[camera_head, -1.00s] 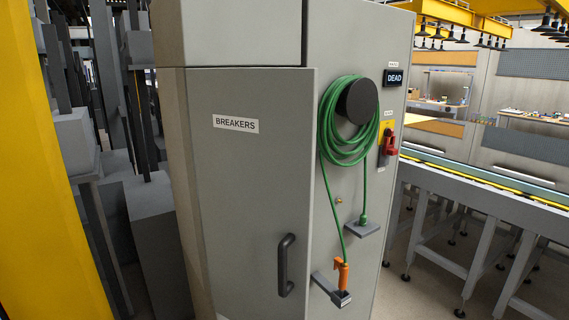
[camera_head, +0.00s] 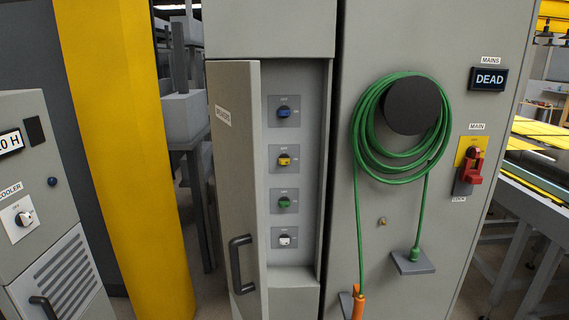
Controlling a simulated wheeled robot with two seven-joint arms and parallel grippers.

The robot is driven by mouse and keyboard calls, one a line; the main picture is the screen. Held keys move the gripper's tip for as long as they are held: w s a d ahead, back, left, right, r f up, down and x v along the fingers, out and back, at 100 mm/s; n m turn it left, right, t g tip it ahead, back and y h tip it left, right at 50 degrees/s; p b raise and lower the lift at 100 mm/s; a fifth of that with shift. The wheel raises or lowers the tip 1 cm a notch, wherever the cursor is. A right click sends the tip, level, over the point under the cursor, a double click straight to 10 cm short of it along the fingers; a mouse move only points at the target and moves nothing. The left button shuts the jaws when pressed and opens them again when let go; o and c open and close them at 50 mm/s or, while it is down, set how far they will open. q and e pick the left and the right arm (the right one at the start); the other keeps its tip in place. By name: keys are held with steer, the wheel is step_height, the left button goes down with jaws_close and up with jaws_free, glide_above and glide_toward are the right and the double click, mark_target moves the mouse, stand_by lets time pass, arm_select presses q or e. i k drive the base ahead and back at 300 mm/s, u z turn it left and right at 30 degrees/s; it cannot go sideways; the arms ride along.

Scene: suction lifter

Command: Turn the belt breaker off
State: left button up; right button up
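The breaker cabinet door (camera_head: 236,170), labelled BREAKERS, stands open, its handle (camera_head: 241,264) near its free edge. Behind it are rotary breaker knobs in a column: blue (camera_head: 284,112), yellow (camera_head: 284,160), green (camera_head: 284,202) and white (camera_head: 284,240). Each sits on a grey plate with small OFF and ON marks. No belt label is legible, and the exact knob positions are too small to tell. Neither of my grippers is in view.
Right of the compartment, a green cable (camera_head: 366,150) hangs around a black round hub (camera_head: 411,106). A red main switch (camera_head: 471,168) and a DEAD display (camera_head: 489,79) are farther right. A yellow post (camera_head: 125,150) and a grey cooler cabinet (camera_head: 50,190) stand left.

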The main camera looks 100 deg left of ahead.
mark_target(283, 159)
steer(key=u, duration=3.3)
steer(key=i, duration=1)
steer(key=u, duration=0.85)
steer(key=k, duration=1.05)
steer(key=u, duration=0.3)
